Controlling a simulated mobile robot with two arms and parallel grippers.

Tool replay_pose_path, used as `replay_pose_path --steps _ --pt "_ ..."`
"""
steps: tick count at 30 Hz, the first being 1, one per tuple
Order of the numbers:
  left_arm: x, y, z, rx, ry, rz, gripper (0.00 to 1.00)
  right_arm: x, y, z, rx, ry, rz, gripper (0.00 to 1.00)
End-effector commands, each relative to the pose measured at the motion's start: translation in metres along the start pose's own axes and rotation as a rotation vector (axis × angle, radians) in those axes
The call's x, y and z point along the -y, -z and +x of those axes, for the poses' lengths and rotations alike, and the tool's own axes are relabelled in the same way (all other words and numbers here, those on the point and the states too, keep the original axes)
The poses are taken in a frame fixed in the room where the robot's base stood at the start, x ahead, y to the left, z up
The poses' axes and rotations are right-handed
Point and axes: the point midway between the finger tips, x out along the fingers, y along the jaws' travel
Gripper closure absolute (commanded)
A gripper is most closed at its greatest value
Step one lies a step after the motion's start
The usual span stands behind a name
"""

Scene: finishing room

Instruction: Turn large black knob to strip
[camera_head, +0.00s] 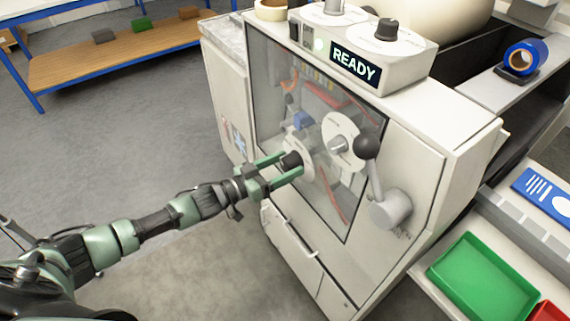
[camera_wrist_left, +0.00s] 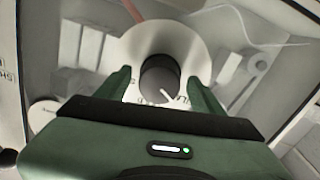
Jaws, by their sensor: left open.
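The large black knob (camera_head: 291,160) sits on a pale round dial on the machine's clear front panel. In the left wrist view the knob (camera_wrist_left: 160,79) shows a white pointer line aimed to the lower right, near partly hidden lettering on the dial (camera_wrist_left: 188,50). My left gripper (camera_head: 284,168) is open, with its green fingers on either side of the knob. In the left wrist view the fingers (camera_wrist_left: 160,88) stand apart from the knob, with a gap on each side. My right gripper is not in view.
A second dial with a grey knob (camera_head: 338,145) and a black-balled lever (camera_head: 368,150) are close to the right of my gripper. A READY display (camera_head: 355,64) tops the machine. Green tray (camera_head: 484,282) stands at right. Floor at left is clear.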

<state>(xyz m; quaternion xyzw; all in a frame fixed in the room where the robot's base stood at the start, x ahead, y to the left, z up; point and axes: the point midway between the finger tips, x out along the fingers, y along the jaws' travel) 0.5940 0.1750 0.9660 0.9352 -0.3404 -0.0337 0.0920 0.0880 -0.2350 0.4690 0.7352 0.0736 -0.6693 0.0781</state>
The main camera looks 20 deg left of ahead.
Motion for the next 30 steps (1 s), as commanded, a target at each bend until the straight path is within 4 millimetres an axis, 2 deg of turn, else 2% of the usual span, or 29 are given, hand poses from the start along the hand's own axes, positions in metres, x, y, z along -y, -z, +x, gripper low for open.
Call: replay_pose_path --steps 1,6,8,19,30 --pt "0.0000 0.0000 -0.0001 0.000 0.000 0.000 0.32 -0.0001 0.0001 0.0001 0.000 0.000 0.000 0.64" --pt "0.0000 0.0001 -0.0002 0.000 0.000 0.000 0.80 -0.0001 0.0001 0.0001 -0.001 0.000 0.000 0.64" --pt "0.0000 0.0002 -0.0002 -0.001 0.000 0.000 0.95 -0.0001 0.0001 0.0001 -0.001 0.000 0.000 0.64" --pt "0.0001 0.0004 -0.0002 0.000 0.001 0.063 0.95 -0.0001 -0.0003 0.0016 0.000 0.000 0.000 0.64" --pt "-0.0005 0.0001 -0.0002 0.010 0.003 0.346 0.95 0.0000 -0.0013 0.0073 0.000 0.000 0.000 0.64"
